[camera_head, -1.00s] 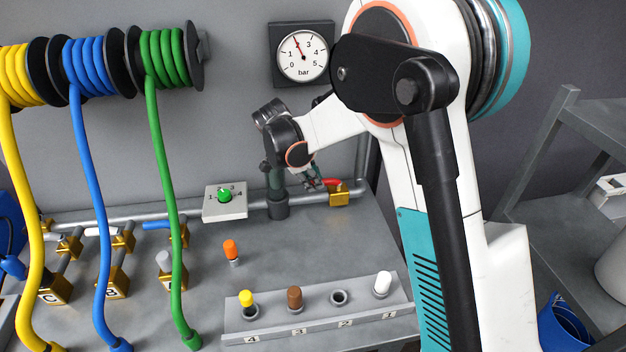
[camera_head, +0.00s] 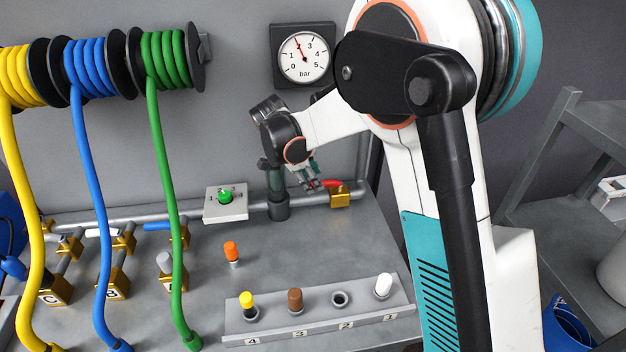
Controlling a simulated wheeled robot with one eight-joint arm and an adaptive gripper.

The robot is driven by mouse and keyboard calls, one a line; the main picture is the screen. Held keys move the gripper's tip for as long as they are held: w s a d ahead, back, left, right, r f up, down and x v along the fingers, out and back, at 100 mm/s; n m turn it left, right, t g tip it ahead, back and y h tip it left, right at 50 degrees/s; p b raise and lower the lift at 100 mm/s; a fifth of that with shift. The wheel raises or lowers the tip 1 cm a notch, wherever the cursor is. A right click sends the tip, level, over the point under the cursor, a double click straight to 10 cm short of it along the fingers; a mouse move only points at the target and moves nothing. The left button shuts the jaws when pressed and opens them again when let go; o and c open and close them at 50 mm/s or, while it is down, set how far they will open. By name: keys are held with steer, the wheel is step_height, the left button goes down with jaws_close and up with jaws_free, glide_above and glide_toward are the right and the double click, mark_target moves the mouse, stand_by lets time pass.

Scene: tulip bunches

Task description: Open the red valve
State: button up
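The red valve handle (camera_head: 332,184) sits on a brass valve body (camera_head: 340,199) at the right end of the grey pipe, near the back of the bench. The handle lies roughly along the pipe, its left part close to my gripper. My gripper (camera_head: 312,186) points down at the left end of the red handle. Its fingers are small and partly overlap the handle in the picture. I cannot tell whether they touch it or how far apart they are.
A pressure gauge (camera_head: 303,55) hangs on the wall above. A green knob (camera_head: 225,196) on a plate stands left of the gripper. Other valves with a blue handle (camera_head: 156,226) and white handles lie farther left. A rack (camera_head: 320,323) with coloured plugs is in front. The bench between is mostly clear.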

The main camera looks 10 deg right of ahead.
steer(key=v, duration=1)
steer(key=shift+r, duration=0.25)
steer(key=shift+s, duration=0.1)
steer(key=s+d+r+n+t+y, duration=0.1)
steer(key=s+d+r+n+y, duration=0.1)
steer(key=s+d+r+n, duration=0.4)
steer(key=s+d+r+n+t+y, duration=0.1)
steer(key=s+d+r+n+t, duration=0.1)
steer(key=s+d+n, duration=0.45)
steer(key=s+f+n+t, duration=0.1)
steer(key=s+f+n, duration=0.1)
steer(key=s, duration=0.6)
steer(key=s+f+n+t+y, duration=0.1)
steer(key=s+n, duration=0.3)
steer(key=s, duration=0.5)
steer(key=shift+f+y, duration=0.3)
steer(key=shift+f, duration=0.6)
steer(key=shift+a, duration=0.1)
